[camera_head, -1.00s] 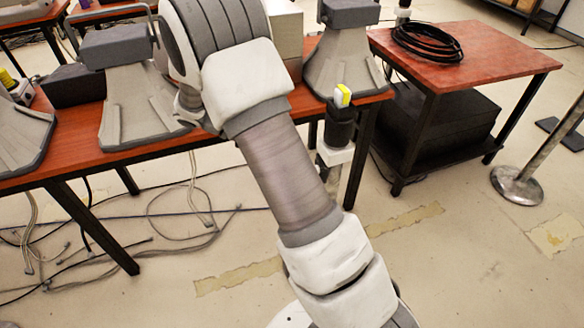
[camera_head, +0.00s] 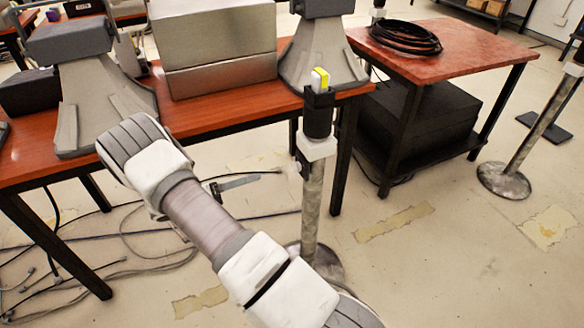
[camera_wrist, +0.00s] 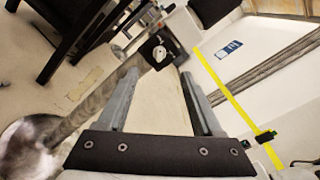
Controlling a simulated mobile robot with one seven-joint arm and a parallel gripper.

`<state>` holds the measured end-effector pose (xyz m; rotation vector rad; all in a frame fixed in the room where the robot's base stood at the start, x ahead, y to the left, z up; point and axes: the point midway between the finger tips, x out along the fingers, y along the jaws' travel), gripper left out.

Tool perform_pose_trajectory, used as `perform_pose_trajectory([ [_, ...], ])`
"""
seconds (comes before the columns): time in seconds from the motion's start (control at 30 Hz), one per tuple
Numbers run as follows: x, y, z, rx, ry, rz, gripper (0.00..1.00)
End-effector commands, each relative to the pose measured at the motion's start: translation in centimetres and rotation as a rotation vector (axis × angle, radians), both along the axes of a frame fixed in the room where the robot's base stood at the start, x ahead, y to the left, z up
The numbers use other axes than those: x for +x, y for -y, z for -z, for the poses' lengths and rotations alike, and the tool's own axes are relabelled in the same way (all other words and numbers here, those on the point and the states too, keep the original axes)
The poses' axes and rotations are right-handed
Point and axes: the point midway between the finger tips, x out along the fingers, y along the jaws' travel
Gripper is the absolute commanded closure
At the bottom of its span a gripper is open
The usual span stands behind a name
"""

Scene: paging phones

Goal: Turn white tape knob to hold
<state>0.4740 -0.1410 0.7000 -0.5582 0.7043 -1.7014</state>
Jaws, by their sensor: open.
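A post (camera_head: 314,190) stands in front of the table, with a black head (camera_head: 319,115), a white block (camera_head: 318,148) below it and a yellow-and-white piece (camera_head: 320,78) on top. In the wrist view a small white knob (camera_wrist: 158,53) sits on a dark square plate (camera_wrist: 148,47), just beyond the fingertips. I cannot tell which part of the post this is. My gripper (camera_wrist: 160,76) is open and empty, its two fingers pointing towards the knob without touching it. In the head view my gripper is mostly hidden behind my arm; a grey finger-like piece (camera_head: 235,183) shows left of the post.
A red-brown table (camera_head: 230,115) behind holds a metal box (camera_head: 215,50) and grey horn-like units (camera_head: 95,90). A red side table (camera_head: 462,42) bears a coiled black cable (camera_head: 405,36). Another post (camera_head: 540,125) stands at right. Loose cables lie on the floor; floor between the posts is clear.

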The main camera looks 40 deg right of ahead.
Motion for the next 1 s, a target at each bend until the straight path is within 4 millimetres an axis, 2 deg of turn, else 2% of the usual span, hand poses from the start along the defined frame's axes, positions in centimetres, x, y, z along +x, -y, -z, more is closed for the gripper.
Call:
perform_pose_trajectory([
  [0.03, -0.4, 1.2, 0.2, 0.001, -0.001, 0.005, 0.33],
  [0.3, -1.8, 7.0, 0.2, 0.000, 0.001, 0.005, 0.33],
  [0.5, -2.7, 10.6, 0.2, 0.001, 0.001, 0.004, 0.33],
  [0.7, -3.1, 12.5, 0.1, 0.002, 0.002, 0.002, 0.33],
  [1.0, -3.1, 12.9, 0.0, 0.002, 0.002, 0.001, 0.33],
])
